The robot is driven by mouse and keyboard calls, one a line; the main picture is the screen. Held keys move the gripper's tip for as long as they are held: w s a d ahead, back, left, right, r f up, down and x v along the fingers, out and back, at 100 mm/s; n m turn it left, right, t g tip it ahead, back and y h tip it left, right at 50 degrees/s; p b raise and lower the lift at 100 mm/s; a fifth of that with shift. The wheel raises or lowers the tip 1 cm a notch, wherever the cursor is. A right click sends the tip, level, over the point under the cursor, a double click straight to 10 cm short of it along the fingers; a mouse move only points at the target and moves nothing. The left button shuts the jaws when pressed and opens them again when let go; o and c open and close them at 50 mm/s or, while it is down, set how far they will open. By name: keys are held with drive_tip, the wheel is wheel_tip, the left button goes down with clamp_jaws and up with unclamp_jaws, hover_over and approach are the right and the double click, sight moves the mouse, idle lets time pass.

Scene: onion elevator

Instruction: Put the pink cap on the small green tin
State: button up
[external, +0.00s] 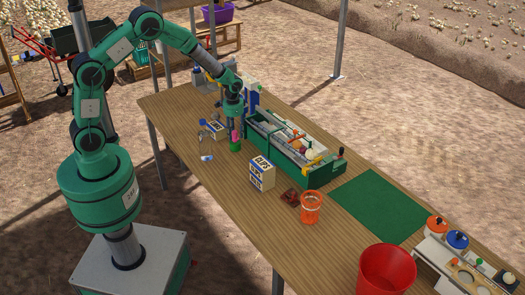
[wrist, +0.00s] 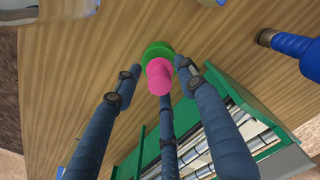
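The small green tin (external: 235,147) stands on the wooden table beside the green tray. The pink cap (external: 235,135) is on top of it, with its knob up; in the wrist view the cap (wrist: 158,72) covers most of the tin (wrist: 157,50), whose green rim shows behind it. My gripper (external: 233,122) is directly above and around the cap, pointing down. In the wrist view the blue fingers of my gripper (wrist: 158,76) are spread around the cap with small gaps visible. Whether the cap is fully seated cannot be told.
The long green tray (external: 325,179) with several items lies right of the tin. A blue-and-white box (external: 262,175), an orange cup (external: 311,208) and a red bucket (external: 387,272) stand nearer the front. The green mat (external: 380,205) is clear. A blue bottle-like thing (wrist: 296,45) lies at upper right in the wrist view.

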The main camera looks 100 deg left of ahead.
sight(235, 132)
drive_tip(key=shift+r, duration=0.1)
wheel_tip(235, 132, up, 12)
drive_tip(key=p, duration=0.1)
drive_tip(key=shift+p, duration=0.3)
idle(0.5)
idle(0.5)
drive_tip(key=shift+r, duration=0.15)
